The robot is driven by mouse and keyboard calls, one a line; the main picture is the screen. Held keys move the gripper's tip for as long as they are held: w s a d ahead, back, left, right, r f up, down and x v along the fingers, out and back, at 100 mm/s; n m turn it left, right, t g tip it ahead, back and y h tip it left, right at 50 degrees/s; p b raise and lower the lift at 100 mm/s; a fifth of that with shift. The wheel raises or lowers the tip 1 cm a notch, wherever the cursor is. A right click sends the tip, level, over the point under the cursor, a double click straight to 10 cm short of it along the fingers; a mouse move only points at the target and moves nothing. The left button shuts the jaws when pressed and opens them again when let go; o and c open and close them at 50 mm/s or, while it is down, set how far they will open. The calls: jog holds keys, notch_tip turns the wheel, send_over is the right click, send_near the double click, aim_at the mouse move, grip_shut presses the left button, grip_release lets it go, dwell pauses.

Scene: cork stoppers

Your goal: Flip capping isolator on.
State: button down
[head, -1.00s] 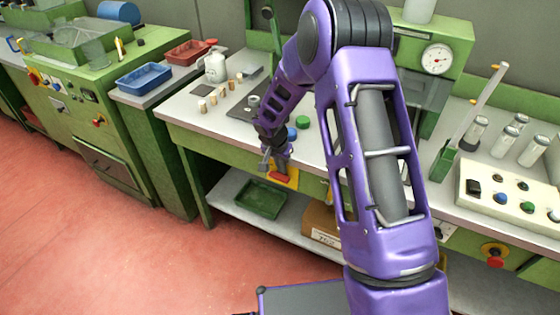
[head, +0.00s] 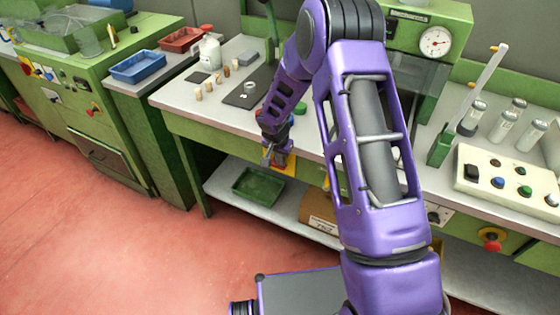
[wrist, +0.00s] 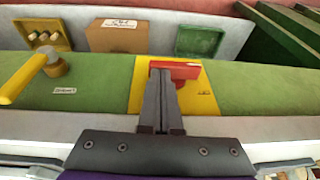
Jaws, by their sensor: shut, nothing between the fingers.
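The isolator is a red handle (wrist: 186,71) on a yellow plate (wrist: 204,94), set on the green front of the bench. In the wrist view the handle lies roughly crosswise on the plate. In the head view the red handle (head: 281,158) and the yellow plate (head: 291,166) are partly hidden by my gripper. My gripper (wrist: 162,74) is shut, with nothing in it. Its fingertips overlap the left end of the red handle in the wrist view; I cannot tell whether they touch it. It also shows in the head view (head: 268,160).
A yellow lever (wrist: 25,82) sticks out from the bench front beside the plate. Below the worktop, a green tray (head: 258,188) and a cardboard box (head: 318,212) rest on a shelf. A red button (head: 491,239) is at the right. The red floor in front is clear.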

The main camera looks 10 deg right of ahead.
jog(key=shift+s+d+f+y+b, duration=0.15)
jog(key=shift+f+y+b, duration=0.2)
jog(key=shift+b, duration=0.55)
jog(key=d+b, duration=0.1)
jog(key=b, duration=0.2)
jog(key=shift+s+f+b, duration=0.3)
jog(key=shift+f+b, duration=0.05)
jog(key=shift+f, duration=0.05)
jog(key=shift+b, duration=0.3)
jog(key=shift+a, duration=0.15)
